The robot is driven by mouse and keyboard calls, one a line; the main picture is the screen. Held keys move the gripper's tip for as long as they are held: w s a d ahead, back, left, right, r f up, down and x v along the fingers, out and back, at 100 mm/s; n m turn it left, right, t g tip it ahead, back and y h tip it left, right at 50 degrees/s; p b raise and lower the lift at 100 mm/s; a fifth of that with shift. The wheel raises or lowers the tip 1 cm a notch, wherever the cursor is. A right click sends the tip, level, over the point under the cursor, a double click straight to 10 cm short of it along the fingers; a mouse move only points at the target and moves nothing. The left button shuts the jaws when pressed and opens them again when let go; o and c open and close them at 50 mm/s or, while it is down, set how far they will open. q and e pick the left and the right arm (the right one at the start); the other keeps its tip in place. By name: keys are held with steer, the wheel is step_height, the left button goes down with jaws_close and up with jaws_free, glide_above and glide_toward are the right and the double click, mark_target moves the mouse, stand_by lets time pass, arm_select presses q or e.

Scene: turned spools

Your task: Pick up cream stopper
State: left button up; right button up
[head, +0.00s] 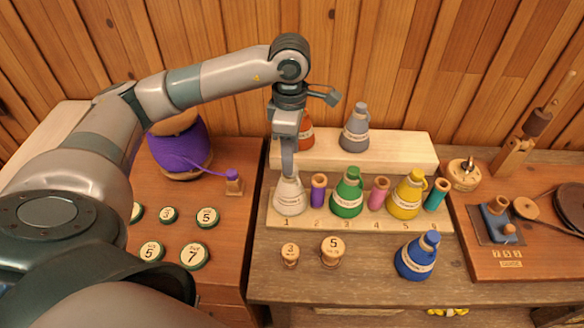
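A cream bottle-shaped piece (290,197) stands upright at position 1 on the pale numbered rack (330,223). It has a light label band, and no separate stopper can be made out. My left gripper (289,170) points straight down over it, with the fingers at its narrow top. The fingers hide that top and are seen nearly edge-on, so I cannot tell whether they are open or shut on it. My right gripper is not in view.
On the rack stand purple (318,192) and pink (378,194) spools, a green bottle (347,195), a yellow bottle (407,197) and a teal spool (436,196). Orange (306,134) and grey bottles (355,130) stand behind. A blue bottle (418,258) and two numbered knobs (332,250) are in front.

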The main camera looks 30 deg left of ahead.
arm_select(q)
steer(key=shift+w+d+f+p, duration=0.15)
steer(key=shift+f+p, duration=0.5)
steer(key=shift+f, duration=1.2)
steer(key=shift+c, duration=0.3)
steer(key=c, duration=1)
